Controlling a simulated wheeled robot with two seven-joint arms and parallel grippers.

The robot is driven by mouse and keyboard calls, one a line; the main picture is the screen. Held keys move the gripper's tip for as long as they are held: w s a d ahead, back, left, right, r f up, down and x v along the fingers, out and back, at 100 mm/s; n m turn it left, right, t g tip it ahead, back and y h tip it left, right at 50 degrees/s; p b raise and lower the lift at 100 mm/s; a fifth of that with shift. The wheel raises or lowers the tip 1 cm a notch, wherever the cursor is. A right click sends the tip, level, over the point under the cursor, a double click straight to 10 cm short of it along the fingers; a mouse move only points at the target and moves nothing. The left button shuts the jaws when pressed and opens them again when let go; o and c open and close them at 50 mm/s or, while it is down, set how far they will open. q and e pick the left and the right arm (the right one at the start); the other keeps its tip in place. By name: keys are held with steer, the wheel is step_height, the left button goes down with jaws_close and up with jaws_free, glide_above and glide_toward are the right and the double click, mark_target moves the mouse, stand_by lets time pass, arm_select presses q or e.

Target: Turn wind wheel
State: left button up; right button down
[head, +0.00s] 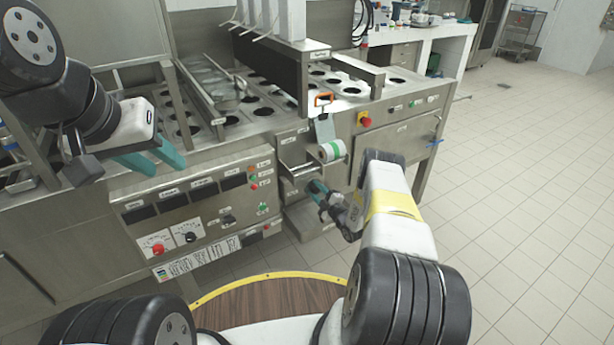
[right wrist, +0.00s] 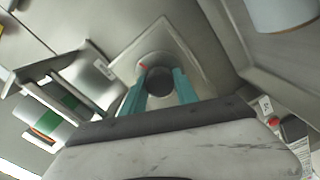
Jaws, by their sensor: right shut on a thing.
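The wind wheel (right wrist: 158,82) shows in the right wrist view as a dark round knob on a pale round mount with a small red mark. It sits between the teal fingers of my right gripper (right wrist: 160,95), which is shut on it. In the head view my right gripper (head: 317,188) reaches the front of the machine below the roll, and its fingers hide the wheel there. My left gripper (head: 152,158) is open and empty, with its teal fingers apart above the control panel on the left.
A white roll with a green band (head: 332,150) sits on a metal holder (head: 297,170) just above my right gripper. The control panel (head: 190,210) with dials and switches is to the left. A red emergency button (head: 365,120) is at upper right. Tiled floor (head: 520,180) is clear at right.

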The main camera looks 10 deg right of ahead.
steer(key=m, duration=0.4)
steer(key=shift+m, duration=0.4)
steer(key=m, duration=0.3)
steer(key=shift+d+m, duration=0.1)
steer(key=shift+m, duration=0.2)
steer(key=m, duration=0.4)
steer(key=shift+m, duration=0.3)
steer(key=m, duration=0.3)
steer(key=shift+m, duration=0.3)
steer(key=m, duration=0.5)
steer(key=shift+f, duration=0.1)
steer(key=m, duration=0.5)
steer(key=shift+m, duration=0.4)
steer(key=c, duration=0.9)
jaws_free()
steer(key=shift+c, duration=0.2)
